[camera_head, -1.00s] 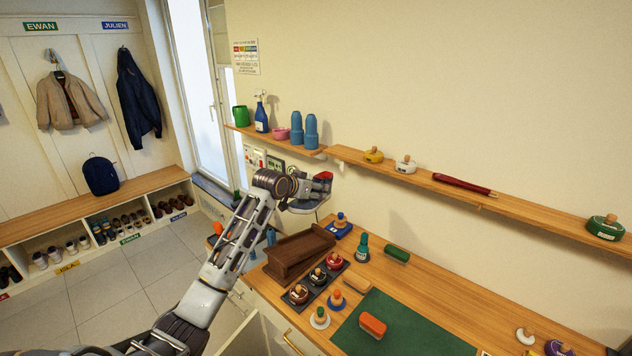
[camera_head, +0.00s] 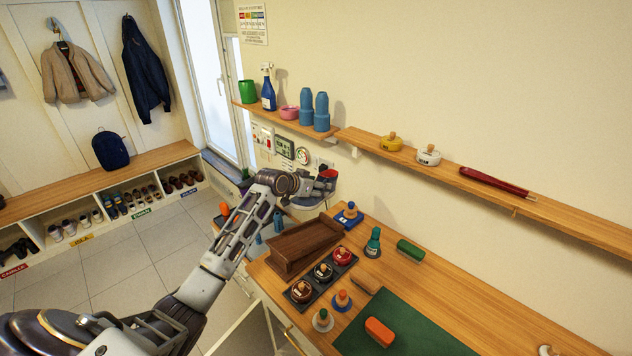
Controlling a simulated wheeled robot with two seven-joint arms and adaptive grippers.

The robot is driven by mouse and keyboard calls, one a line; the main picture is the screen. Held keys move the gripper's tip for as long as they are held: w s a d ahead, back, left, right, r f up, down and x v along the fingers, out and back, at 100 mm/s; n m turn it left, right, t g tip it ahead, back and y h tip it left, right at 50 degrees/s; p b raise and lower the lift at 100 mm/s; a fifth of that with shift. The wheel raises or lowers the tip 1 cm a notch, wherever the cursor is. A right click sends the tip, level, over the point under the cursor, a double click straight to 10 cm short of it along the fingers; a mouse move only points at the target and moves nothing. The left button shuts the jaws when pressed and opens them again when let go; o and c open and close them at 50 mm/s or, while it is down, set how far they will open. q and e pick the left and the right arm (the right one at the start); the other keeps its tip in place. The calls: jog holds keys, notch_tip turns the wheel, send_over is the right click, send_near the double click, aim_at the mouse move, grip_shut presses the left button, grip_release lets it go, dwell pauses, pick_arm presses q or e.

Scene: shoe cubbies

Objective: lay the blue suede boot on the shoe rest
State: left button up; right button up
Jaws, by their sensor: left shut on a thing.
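My left gripper (camera_head: 322,184) is up near the wall, above the far end of the workbench. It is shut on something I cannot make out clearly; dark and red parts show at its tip. The brown wooden shoe rest (camera_head: 302,243) stands on the bench below and slightly left of the gripper, with its sloped top bare. I cannot clearly identify the blue suede boot. Small blue shapes (camera_head: 278,221) show behind my left arm, too hidden to name. My right gripper is out of view.
Polish tins (camera_head: 323,272) stand in a dark tray beside the rest. A wall shelf (camera_head: 470,186) runs above. Cubbies (camera_head: 100,206) stand at the left.

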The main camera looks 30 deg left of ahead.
pick_arm(q)
jog(key=shift+f, duration=0.4)
jog(key=shift+d+f+m+h, duration=0.2)
jog(key=shift+m+h, duration=0.1)
jog(key=shift+s+d+f, duration=0.25)
jog(key=shift+s, duration=0.1)
jog(key=shift+s+d+f+m+g, duration=0.15)
jog(key=shift+s+f+m+g, duration=0.05)
jog(key=shift+s+m+g, duration=0.15)
jog(key=shift+f+h, duration=0.1)
jog(key=shift+h, duration=0.2)
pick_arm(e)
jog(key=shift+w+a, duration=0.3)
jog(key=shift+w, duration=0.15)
pick_arm(q)
jog(key=shift+w, duration=0.1)
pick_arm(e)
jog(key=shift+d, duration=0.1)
pick_arm(q)
jog(key=shift+f, duration=0.15)
